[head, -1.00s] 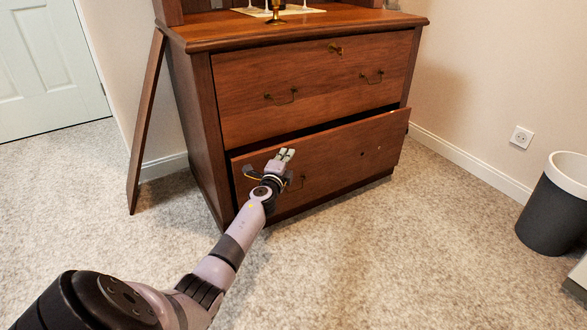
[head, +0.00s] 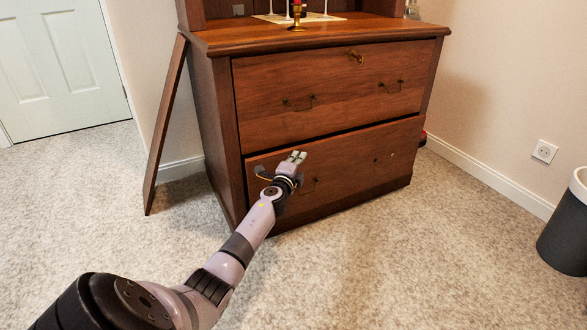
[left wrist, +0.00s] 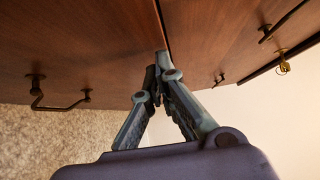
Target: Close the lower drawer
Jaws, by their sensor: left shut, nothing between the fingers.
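The lower drawer (head: 345,170) is a brown wooden front in the chest; only a thin dark gap shows along its top edge, so it is nearly or fully in. It has a handle (head: 309,187) on its left and two bare holes on its right. My left gripper (head: 297,157) is shut and empty in front of the drawer's upper left part. In the left wrist view the shut fingertips (left wrist: 160,68) are at the wood by the seam between the lower drawer (left wrist: 80,45) and the upper drawer (left wrist: 205,35); contact is unclear. My right gripper is out of view.
The upper drawer (head: 330,95) is shut, with a key (head: 356,57) in its lock. A wooden board (head: 166,125) leans at the chest's left side. A dark bin (head: 566,235) stands at the right. The carpet in front is clear.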

